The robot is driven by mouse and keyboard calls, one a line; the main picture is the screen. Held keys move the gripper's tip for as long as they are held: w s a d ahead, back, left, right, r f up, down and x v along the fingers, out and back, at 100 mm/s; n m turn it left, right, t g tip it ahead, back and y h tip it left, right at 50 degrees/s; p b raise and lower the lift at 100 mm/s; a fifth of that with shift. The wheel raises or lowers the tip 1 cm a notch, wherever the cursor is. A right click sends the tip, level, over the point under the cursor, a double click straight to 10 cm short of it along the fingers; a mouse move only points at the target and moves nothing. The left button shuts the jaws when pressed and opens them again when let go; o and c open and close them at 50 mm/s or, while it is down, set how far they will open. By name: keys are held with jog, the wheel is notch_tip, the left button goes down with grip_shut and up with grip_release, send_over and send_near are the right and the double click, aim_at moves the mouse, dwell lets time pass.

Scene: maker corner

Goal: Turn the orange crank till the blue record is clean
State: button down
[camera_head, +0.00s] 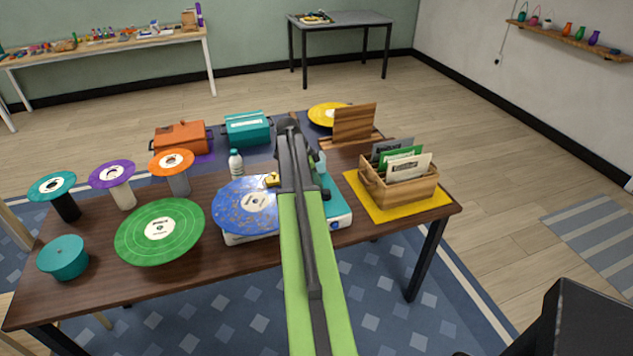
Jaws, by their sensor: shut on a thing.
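The blue record (236,203) lies flat on a white and teal cleaning machine (341,207) at the table's front middle. Pale specks dot its blue surface around a white label. A small yellow part (272,180) sits at its far right edge. My green and dark arm reaches over the machine and covers its middle. My gripper (323,188) is mostly hidden behind the arm, at the machine's right part. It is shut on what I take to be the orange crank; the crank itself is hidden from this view.
A green record (160,231) and a teal round tub (63,257) are at left, with several records on stands behind. A white bottle (236,163) stands behind the blue record. A wooden crate of sleeves (400,190) sits on a yellow mat (425,207) at right.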

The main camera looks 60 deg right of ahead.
jog(key=shift+s+d+m, duration=0.15)
jog(key=shift+s+m, duration=0.05)
jog(key=shift+m, duration=0.3)
jog(key=shift+y, duration=0.3)
jog(key=c, duration=1.3)
grip_release()
jog(key=shift+c, duration=0.2)
jog(key=p+v, duration=1.6)
jog(key=v, duration=0.1)
jog(key=shift+w, duration=0.35)
